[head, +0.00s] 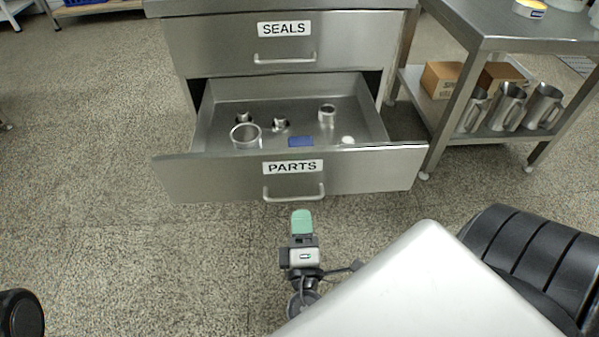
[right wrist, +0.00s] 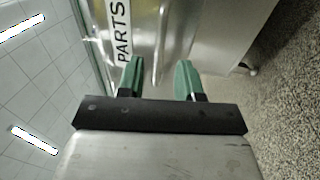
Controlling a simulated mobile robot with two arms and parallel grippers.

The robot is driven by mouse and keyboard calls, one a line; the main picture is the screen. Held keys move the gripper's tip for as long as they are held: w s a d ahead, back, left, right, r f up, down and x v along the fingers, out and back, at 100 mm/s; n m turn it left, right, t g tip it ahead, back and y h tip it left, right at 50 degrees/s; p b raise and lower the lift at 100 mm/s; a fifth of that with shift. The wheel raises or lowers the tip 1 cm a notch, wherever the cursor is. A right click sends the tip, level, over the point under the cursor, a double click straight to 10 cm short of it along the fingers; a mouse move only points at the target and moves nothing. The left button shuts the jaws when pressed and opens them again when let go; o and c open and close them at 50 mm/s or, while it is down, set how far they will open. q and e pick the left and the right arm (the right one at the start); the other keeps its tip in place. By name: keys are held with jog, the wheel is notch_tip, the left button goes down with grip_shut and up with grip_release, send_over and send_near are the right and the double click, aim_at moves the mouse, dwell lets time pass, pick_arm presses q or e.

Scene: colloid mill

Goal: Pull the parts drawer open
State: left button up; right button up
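The parts drawer (head: 225,178) is pulled out of the steel cabinet, and its inside shows from above. Its front carries a PARTS label (head: 292,167), which also shows in the right wrist view (right wrist: 123,30). A curved bar handle (head: 293,197) is below the label. My right gripper (head: 302,212) is just in front of the handle, close to it. In the right wrist view its two green fingers (right wrist: 159,72) are apart, with the handle (right wrist: 160,45) in line with the gap. I cannot tell whether they touch it. My left gripper is not in view.
Metal rings, a blue piece (head: 300,142) and a small white piece lie in the drawer. The seals drawer (head: 340,42) above is shut. A steel table (head: 510,40) with boxes and metal jugs (head: 507,107) on its shelf stands right.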

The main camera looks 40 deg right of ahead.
jog(key=v, duration=0.5)
jog(key=shift+p, duration=0.35)
